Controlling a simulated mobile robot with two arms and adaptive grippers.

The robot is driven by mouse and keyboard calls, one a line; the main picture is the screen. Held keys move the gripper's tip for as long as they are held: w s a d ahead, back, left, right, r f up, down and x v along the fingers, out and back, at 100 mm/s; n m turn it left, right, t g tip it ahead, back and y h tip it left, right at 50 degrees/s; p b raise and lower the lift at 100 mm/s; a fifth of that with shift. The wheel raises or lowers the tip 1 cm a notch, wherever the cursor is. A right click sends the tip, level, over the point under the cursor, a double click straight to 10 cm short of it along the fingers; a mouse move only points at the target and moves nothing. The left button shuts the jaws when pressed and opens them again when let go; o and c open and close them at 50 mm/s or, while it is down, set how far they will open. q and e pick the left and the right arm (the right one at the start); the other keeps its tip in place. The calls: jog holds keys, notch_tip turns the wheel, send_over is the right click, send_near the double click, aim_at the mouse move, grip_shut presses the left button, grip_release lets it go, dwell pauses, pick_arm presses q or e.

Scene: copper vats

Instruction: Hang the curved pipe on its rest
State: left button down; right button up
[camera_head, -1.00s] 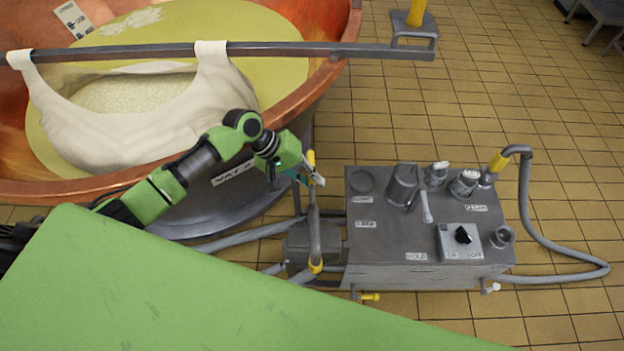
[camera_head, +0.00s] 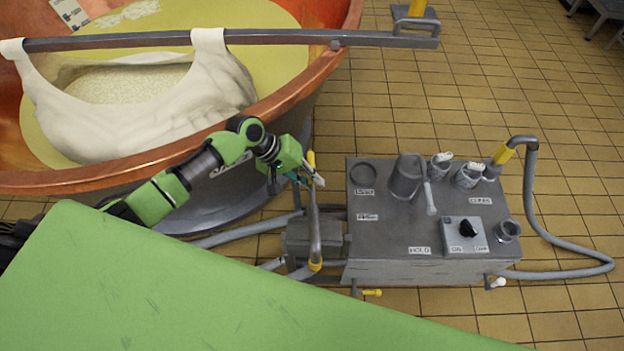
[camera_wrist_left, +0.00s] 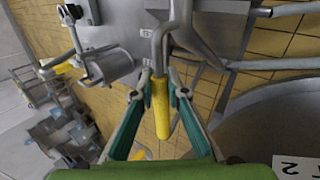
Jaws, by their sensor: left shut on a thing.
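The curved pipe (camera_head: 314,225) is a grey tube with a yellow grip at its top end and a yellow collar low down. It stands roughly upright beside the left side of the grey pump unit (camera_head: 400,265). My left gripper (camera_head: 312,178) is shut on the pipe near its upper end. In the left wrist view the yellow grip (camera_wrist_left: 161,108) lies between the fingers of my left gripper (camera_wrist_left: 160,84). The pipe's grey part runs on beyond the fingertips. I cannot tell which part is the rest, or whether the pipe's lower end touches anything. My right gripper is out of view.
A copper vat (camera_head: 330,75) with a cloth (camera_head: 140,125) hung from a bar (camera_head: 270,38) stands behind my left arm. Grey hoses (camera_head: 245,230) run along the floor. A green surface (camera_head: 200,285) fills the near left. Tiled floor (camera_head: 480,90) is clear behind the unit.

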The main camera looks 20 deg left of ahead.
pick_arm(q)
jog(key=shift+f, duration=0.15)
dwell(0.7)
jog(key=c, duration=1.9)
grip_release()
jog(key=shift+s+f, duration=0.15)
jog(key=shift+f, duration=0.1)
jog(key=v, duration=1.2)
jog(key=shift+r, duration=0.15)
